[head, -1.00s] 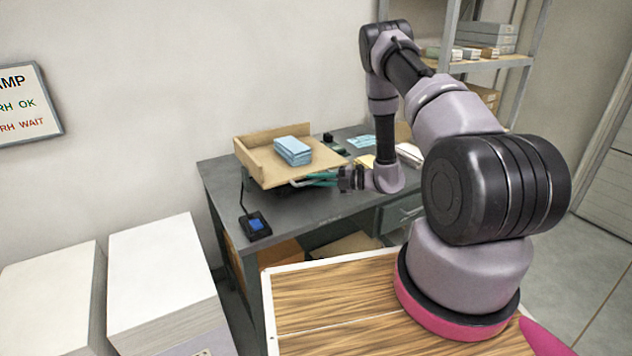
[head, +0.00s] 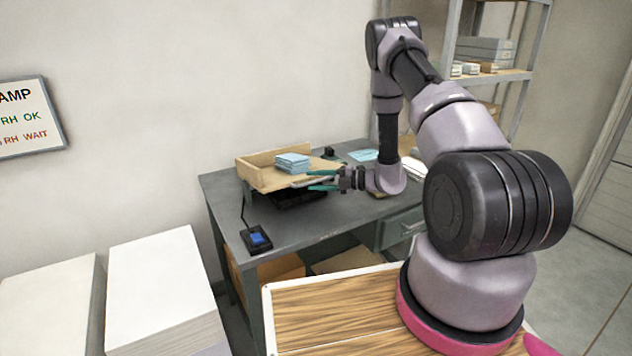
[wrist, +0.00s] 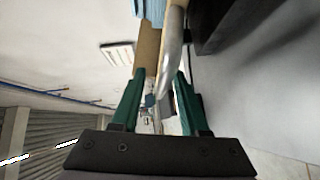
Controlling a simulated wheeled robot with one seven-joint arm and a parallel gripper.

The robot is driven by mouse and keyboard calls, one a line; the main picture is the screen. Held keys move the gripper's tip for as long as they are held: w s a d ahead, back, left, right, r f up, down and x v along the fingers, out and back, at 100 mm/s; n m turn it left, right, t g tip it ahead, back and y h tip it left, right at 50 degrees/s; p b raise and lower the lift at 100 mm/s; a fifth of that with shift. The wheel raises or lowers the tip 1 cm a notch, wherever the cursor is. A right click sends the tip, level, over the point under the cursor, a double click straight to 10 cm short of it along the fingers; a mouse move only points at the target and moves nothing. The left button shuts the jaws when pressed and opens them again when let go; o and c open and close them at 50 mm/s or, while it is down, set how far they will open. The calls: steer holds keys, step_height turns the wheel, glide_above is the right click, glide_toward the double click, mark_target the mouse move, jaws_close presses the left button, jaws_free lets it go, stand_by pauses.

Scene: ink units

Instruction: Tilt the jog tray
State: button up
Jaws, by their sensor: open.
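The jog tray (head: 258,175) is a light wooden tray with a raised rim at its back and left. A stack of blue sheets (head: 292,163) lies in it. Its near edge is raised and the tray leans over a black base (head: 300,198). My gripper (head: 319,180), with teal fingers, is at the near right edge. In the wrist view the fingers (wrist: 156,85) are open on either side of a pale metal bar (wrist: 174,50) that runs along the tray's edge. Whether a finger touches the bar is unclear.
A black box with a blue button (head: 257,238) stands at the front left of the grey desk (head: 310,220). Blue sheets (head: 363,155) and a small black item (head: 328,153) lie behind. White paper stacks (head: 160,280) stand at left; a shelf rack (head: 490,75) is at back right.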

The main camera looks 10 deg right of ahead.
steer(key=v, duration=1)
steer(key=shift+s+d, duration=0.25)
steer(key=shift+d, duration=0.05)
steer(key=shift+r, duration=0.15)
steer(key=s+a+r+n+g+h, duration=0.1)
steer(key=s+a+r+n+g, duration=0.15)
steer(key=r+n, duration=0.4)
steer(key=s+a+r+n+g+h, duration=0.1)
steer(key=s+a+r+n+g, duration=0.2)
steer(key=r+n, duration=0.4)
steer(key=s+a+r+n+g+h, duration=0.15)
steer(key=s+r+n, duration=0.3)
steer(key=r, duration=0.45)
steer(key=s+d+r+n+t+h, duration=0.3)
steer(key=s+r+n+t+h, duration=0.4)
steer(key=s+r+n, duration=0.8)
steer(key=s+n+h, duration=0.1)
steer(key=n+h, duration=0.1)
steer(key=n, duration=0.4)
steer(key=shift+r, duration=0.3)
